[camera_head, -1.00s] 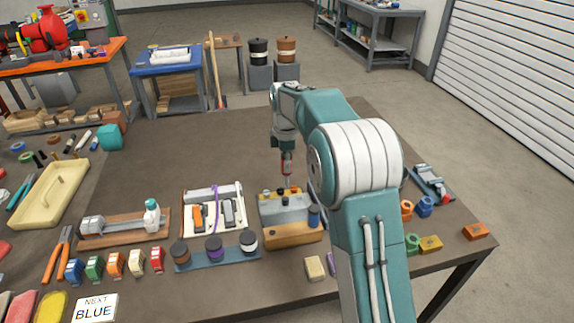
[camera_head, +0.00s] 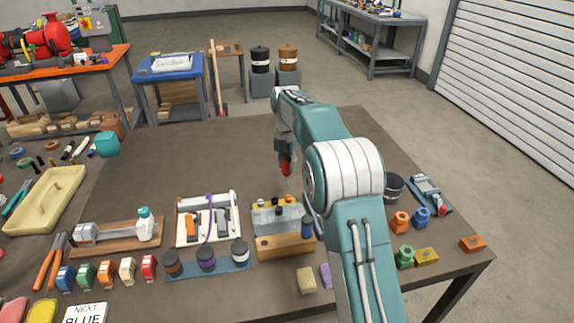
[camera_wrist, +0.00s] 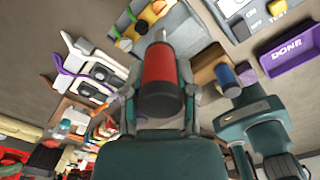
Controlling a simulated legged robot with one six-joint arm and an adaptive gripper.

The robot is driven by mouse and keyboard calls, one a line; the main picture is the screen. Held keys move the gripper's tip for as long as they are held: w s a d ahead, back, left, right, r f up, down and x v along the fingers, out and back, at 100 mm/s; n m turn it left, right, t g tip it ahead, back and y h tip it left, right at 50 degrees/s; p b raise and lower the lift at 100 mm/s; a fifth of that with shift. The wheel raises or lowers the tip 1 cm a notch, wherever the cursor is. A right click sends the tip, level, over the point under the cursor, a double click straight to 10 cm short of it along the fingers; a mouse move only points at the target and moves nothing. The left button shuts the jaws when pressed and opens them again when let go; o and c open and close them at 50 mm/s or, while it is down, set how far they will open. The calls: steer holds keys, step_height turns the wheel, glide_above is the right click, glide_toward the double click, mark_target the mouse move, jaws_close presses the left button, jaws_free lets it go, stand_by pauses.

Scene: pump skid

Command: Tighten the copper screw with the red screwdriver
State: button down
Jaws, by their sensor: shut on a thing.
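The red screwdriver (camera_head: 286,168) is held upright in my gripper (camera_head: 285,155), its thin shaft pointing down. In the wrist view its red handle (camera_wrist: 159,68) fills the space between the gripper's fingers (camera_wrist: 160,100).
A white tray (camera_head: 178,230) with an orange and a grey tool lies left of the block. Several jars stand on a blue strip (camera_head: 210,270) in front. A blue cylinder (camera_head: 307,226) stands at the block's right. The table behind the block is clear.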

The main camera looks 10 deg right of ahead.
mark_target(289, 173)
steer(key=shift+w+d+f+n, duration=0.1)
steer(key=shift+w+d+n, duration=0.15)
steer(key=shift+n, duration=0.35)
steer(key=shift+w+d+f+n, duration=0.1)
steer(key=shift+w+d+n, duration=0.1)
steer(key=shift+n, duration=0.4)
steer(key=shift+a+f, duration=0.15)
steer(key=shift+f, duration=1.9)
steer(key=shift+s+f, duration=0.1)
steer(key=shift+f, duration=0.65)
steer(key=m, duration=0.4)
